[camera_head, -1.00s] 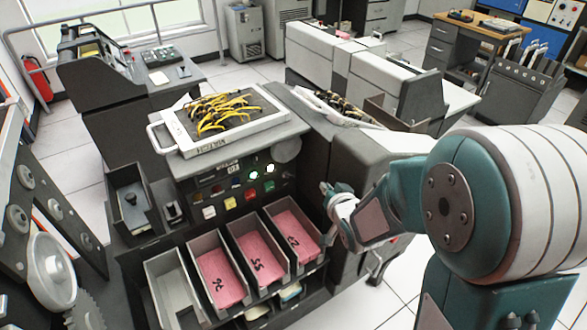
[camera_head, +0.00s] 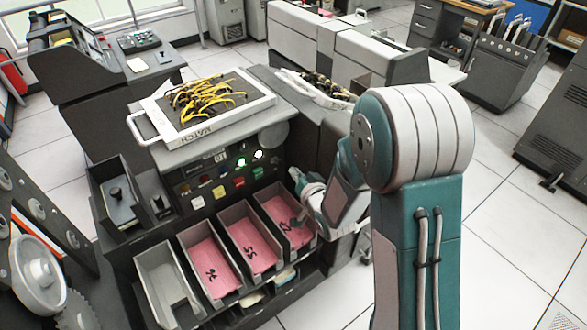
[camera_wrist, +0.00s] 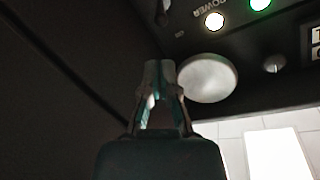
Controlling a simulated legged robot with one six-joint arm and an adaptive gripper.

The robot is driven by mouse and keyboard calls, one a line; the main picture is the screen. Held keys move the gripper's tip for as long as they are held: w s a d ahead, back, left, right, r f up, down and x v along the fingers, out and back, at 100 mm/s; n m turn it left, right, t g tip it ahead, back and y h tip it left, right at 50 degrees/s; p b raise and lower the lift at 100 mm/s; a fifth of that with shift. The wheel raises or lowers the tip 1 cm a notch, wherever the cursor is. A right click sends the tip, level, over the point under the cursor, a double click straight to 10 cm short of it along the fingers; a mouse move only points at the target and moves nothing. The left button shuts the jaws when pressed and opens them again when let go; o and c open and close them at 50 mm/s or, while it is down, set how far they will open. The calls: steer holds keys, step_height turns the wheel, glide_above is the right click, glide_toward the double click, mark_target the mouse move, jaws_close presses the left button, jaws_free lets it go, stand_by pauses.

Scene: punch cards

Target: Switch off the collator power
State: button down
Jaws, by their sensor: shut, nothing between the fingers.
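The collator (camera_head: 285,105) is a dark machine with a front control panel. In the head view, a white lamp (camera_head: 257,155) and a green lamp (camera_head: 241,163) on it are lit. In the wrist view, the word POWER stands beside the lit white lamp (camera_wrist: 214,20), and the green lamp (camera_wrist: 260,3) is cut off by the top edge. A small pale-tipped part, perhaps the power switch (camera_wrist: 165,6), shows at the top edge beyond my fingertips. My gripper (camera_wrist: 158,70) is shut and empty, near the panel's right end; it also shows in the head view (camera_head: 295,177). I cannot tell whether it touches anything.
A round silver disc (camera_wrist: 207,77) and a small knob (camera_wrist: 274,63) are close to the right of my fingers. Card bins (camera_head: 247,245), several with pink cards, jut out below the panel. A plugboard with yellow wires (camera_head: 222,108) lies on top. Floor right of the collator is open.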

mark_target(278, 152)
steer(key=x, duration=0.8)
steer(key=shift+s+f+t+y, duration=0.2)
steer(key=shift+f+t+y, duration=0.1)
steer(key=shift+t, duration=0.3)
steer(key=shift+s+d+f+m+t, duration=0.15)
steer(key=shift+f+m+t, duration=0.2)
steer(key=shift+t, duration=0.35)
steer(key=shift+s+d+f, duration=0.15)
steer(key=shift+f, duration=0.4)
steer(key=v, duration=1.2)
steer(key=shift+y, duration=0.4)
